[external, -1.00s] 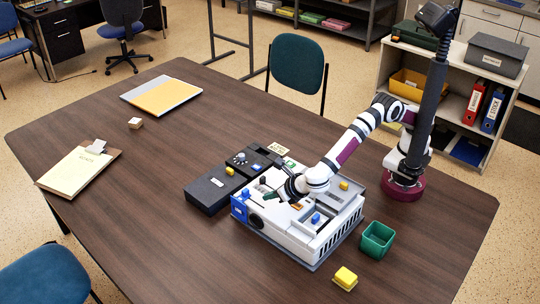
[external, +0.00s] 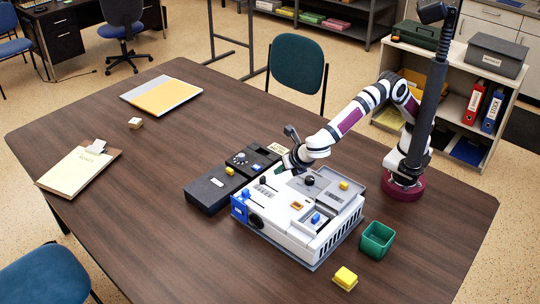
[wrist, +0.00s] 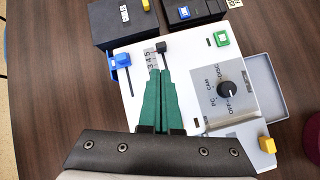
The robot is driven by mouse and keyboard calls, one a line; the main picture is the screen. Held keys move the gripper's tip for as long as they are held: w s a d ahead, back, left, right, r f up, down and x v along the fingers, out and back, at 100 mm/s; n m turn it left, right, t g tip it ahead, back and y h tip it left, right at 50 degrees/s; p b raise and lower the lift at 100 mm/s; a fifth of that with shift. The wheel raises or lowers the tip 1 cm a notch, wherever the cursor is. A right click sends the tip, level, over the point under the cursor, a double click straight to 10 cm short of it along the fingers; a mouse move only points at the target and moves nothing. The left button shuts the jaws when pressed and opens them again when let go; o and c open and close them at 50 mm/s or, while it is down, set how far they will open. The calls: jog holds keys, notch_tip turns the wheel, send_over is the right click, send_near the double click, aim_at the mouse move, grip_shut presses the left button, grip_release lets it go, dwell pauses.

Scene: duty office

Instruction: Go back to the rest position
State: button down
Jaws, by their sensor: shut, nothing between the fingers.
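My gripper (external: 282,168) is shut and empty. Its green fingers (wrist: 160,74) point down over the white panel box (external: 272,216), apart from it as far as I can tell. In the wrist view the fingertips lie just below a black slider knob (wrist: 161,47) beside a numbered scale. The box also carries a blue slider (wrist: 122,60), a green button (wrist: 221,39), a black rotary dial (wrist: 227,89) on a grey plate and a yellow knob (wrist: 267,145). My arm reaches in from the right of the table.
Black boxes (external: 213,190) stand against the box's far left side. A green open bin (external: 377,240) and a yellow block (external: 345,278) are at its right and front. A clipboard (external: 80,167), a small block (external: 135,123) and a folder (external: 161,95) lie left. The table middle is clear.

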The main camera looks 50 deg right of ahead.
jog(key=w+d+r+m+g+h, duration=0.1)
jog(key=w+d+r+m+g, duration=0.15)
jog(key=d+m, duration=0.85)
jog(key=w+d+r+m+g, duration=0.25)
jog(key=d+m, duration=0.35)
jog(key=d, duration=1.1)
jog(key=s+d+f+m+g+y, duration=0.3)
jog(key=s+d+m, duration=0.9)
jog(key=s+m, duration=0.5)
jog(key=m+y, duration=0.1)
jog(key=m, duration=0.2)
jog(key=shift+d+f, duration=0.2)
jog(key=shift+d, duration=0.15)
